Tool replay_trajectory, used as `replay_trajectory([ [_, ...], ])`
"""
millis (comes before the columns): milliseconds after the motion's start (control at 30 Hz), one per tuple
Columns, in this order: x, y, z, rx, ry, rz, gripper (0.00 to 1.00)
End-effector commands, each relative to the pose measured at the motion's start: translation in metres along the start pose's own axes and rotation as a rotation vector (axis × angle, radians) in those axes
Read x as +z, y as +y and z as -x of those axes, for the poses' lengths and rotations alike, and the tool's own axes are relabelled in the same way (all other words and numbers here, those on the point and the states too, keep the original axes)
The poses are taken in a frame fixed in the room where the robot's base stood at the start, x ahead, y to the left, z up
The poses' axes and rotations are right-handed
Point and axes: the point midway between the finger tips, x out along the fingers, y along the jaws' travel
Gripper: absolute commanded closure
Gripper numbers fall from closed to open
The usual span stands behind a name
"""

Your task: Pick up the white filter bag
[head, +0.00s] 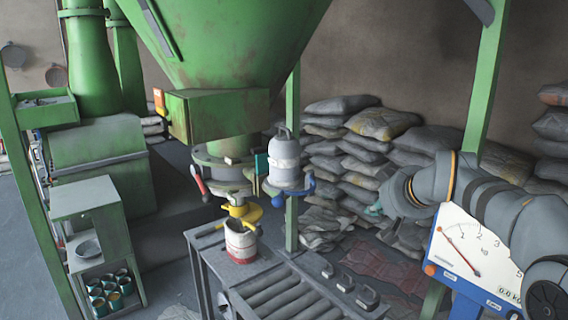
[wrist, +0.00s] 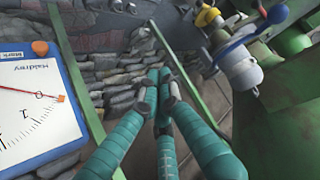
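I cannot make out a white filter bag for certain in either view. The nearest match is a pale grey-white rounded body with a top handle (head: 285,160), hanging beside the green hopper's outlet above a blue lever. A similar pale body with a blue lever shows at the upper right of the wrist view (wrist: 243,70). My gripper (wrist: 160,88) has teal ribbed fingers with grey pads; their tips come together with nothing visible between them. In the head view my gripper (head: 375,209) is at the right, apart from the pale body and in front of the stacked sacks.
A white-and-red bucket (head: 240,243) stands under the yellow spout by a roller table (head: 290,297). A dial scale (head: 470,258) stands at the lower right. Green posts (head: 486,85) and grey sacks (head: 350,175) surround the space. Small cans (head: 113,290) sit on a shelf at left.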

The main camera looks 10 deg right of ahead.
Motion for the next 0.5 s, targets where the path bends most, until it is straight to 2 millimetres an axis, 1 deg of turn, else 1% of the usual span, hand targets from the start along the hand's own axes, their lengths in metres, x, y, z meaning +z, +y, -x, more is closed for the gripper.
replay_trajectory([
  [200, 0.0, 0.0, 0.0, 0.0, 0.0, 0.0, 1.0],
  [233, 0.0, 0.0, 0.0, 0.0, 0.0, 0.0, 0.97],
  [500, 0.0, 0.0, 0.0, 0.0, 0.0, 0.0, 0.81],
])
